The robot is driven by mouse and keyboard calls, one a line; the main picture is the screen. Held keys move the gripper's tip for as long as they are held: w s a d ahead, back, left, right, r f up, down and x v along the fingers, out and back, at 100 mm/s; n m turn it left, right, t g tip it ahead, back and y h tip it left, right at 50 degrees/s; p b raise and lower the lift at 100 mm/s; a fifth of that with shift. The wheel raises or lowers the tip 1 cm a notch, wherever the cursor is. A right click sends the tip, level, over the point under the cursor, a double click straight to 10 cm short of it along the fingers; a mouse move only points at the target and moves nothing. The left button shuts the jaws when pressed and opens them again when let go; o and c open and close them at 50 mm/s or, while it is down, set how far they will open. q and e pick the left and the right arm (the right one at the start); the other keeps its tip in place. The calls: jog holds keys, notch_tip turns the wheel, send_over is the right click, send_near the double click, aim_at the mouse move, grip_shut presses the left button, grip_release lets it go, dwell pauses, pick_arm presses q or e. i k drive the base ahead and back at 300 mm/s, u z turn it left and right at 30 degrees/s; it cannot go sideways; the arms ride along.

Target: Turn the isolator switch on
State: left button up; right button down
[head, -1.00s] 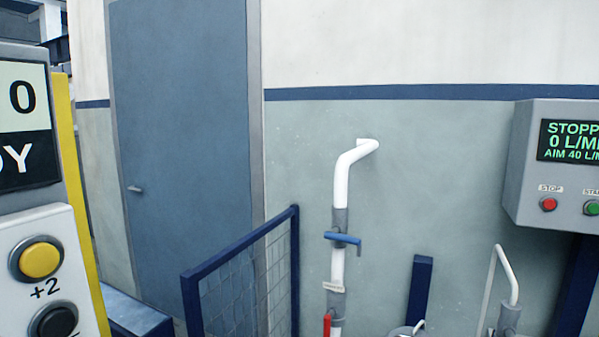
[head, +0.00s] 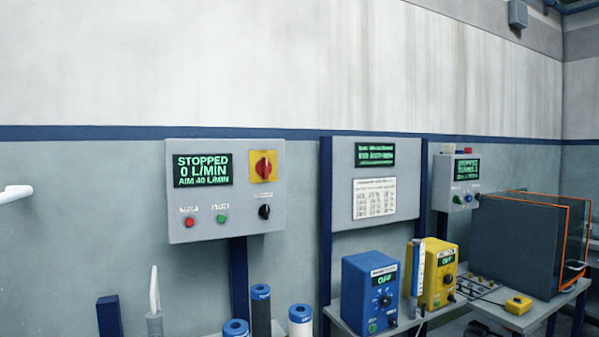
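A red rotary isolator switch (head: 263,167) on a yellow plate sits at the upper right of a grey control panel (head: 226,215) on the wall. I cannot tell its exact handle position. The panel's green display (head: 203,169) reads STOPPED, 0 L/MIN, AIM 40 L/MIN. Below it are a red button (head: 190,222), a green button (head: 222,218) and a black knob (head: 264,211). Neither of my grippers shows in the head view.
A blue box (head: 370,290) and a yellow box (head: 438,272), both reading OFF, stand on a bench right of the panel. A dark tank (head: 515,245) with orange edges stands farther right. Blue-capped cylinders (head: 261,310) stand below the panel. A white pipe end (head: 15,193) is at the left.

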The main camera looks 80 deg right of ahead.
aim_at(263, 167)
jog(key=z, duration=1.05)
jog(key=i, duration=0.75)
jog(key=z, duration=3.75)
jog(key=i, duration=2.1)
jog(key=u, duration=2.55)
